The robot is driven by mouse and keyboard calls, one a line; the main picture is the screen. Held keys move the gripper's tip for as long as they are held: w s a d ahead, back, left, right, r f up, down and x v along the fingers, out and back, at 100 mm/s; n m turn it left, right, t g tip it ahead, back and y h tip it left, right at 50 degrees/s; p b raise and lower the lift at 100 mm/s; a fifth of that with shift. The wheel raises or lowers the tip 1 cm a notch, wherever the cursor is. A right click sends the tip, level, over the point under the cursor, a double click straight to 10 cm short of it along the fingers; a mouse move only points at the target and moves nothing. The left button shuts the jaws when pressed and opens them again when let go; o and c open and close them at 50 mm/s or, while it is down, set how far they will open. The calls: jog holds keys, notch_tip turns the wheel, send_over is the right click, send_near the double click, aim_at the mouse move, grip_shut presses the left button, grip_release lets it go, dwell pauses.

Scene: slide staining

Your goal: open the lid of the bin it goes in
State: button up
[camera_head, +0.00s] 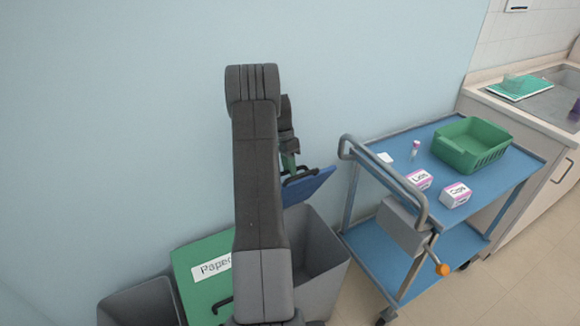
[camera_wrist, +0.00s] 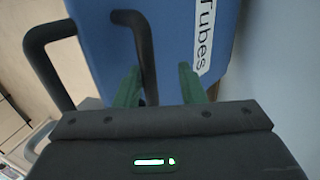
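A blue lid (camera_head: 312,187) marked "Tubes" stands raised and tilted over a grey bin (camera_head: 318,245), whose inside shows in the head view. The lid (camera_wrist: 175,40) fills much of the wrist view. Its black bar handle (camera_wrist: 147,55) runs between the green fingertips of my gripper (camera_wrist: 158,88). The fingers are apart, with a clear gap between the handle and the right finger. In the head view my gripper (camera_head: 290,163) is at the lid's handle, partly hidden behind my arm.
A blue cart (camera_head: 470,165) at the right holds a green basket (camera_head: 472,145), two labelled boxes, a small vial (camera_head: 415,150) and a white piece. The wall is close behind the bins.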

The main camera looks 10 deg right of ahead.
notch_tip(320, 180, up, 11)
jog(key=shift+s+f+b, duration=0.15)
jog(key=shift+s+b, duration=0.05)
jog(key=shift+b, duration=0.25)
jog(key=shift+d, duration=0.1)
